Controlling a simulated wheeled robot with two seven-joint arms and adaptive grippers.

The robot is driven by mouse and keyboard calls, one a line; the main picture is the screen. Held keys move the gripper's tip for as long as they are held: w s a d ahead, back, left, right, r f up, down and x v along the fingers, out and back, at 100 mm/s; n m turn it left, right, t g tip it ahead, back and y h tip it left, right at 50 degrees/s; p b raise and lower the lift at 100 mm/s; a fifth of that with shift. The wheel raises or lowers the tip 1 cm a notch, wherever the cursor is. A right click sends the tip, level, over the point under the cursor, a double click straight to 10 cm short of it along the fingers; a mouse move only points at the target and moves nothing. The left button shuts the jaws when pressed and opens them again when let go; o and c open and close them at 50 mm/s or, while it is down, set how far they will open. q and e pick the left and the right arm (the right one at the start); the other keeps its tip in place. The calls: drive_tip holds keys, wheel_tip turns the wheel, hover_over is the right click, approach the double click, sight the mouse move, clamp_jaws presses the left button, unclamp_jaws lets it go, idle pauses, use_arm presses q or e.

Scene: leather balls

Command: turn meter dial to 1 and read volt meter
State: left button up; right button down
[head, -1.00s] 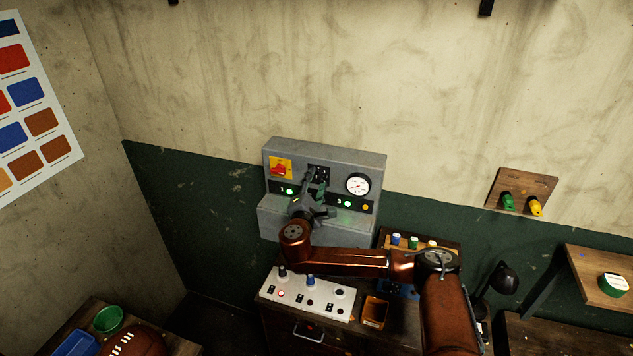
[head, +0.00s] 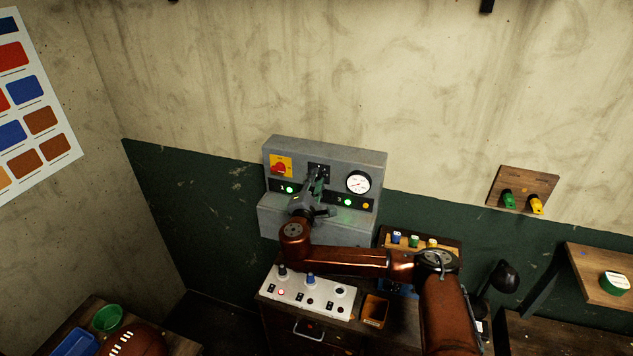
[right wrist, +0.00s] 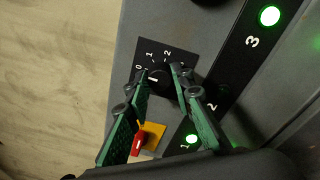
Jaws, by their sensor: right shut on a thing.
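The grey meter panel (head: 325,150) stands against the wall. Its black dial (right wrist: 158,84) sits on a black plate with white marks 0, 1, 2 and more, partly covered. My right gripper (right wrist: 159,73) has its two green fingers on either side of the dial, shut on it. A short white line shows on the dial, but I cannot tell for sure which number it points to. The round white volt meter (head: 358,183) is right of the gripper in the head view; its needle is too small to read. My left gripper is not in view.
A red switch on a yellow plate (head: 280,167) is left of the dial. Green lamps 1 (head: 289,190) and 3 (head: 348,202) are lit. A white control box (head: 305,293) with knobs and an orange bin (head: 375,311) stand below my right arm.

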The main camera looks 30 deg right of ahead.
drive_tip(key=m+b, duration=0.4)
drive_tip(key=b, duration=0.1)
drive_tip(key=f+m+b, duration=0.1)
drive_tip(key=m+b, duration=0.1)
drive_tip(key=b, duration=0.1)
drive_tip(key=shift+m+h, duration=0.3)
drive_tip(key=shift+h, duration=0.1)
drive_tip(key=shift+r+m+b, duration=0.2)
drive_tip(key=shift+m+b, duration=0.9)
drive_tip(key=shift+b, duration=0.15)
drive_tip(key=c, duration=1.7)
unclamp_jaws()
drive_tip(key=shift+r, duration=0.1)
drive_tip(key=shift+a, duration=0.1)
drive_tip(key=v, duration=1.1)
drive_tip(key=shift+s+a, duration=0.3)
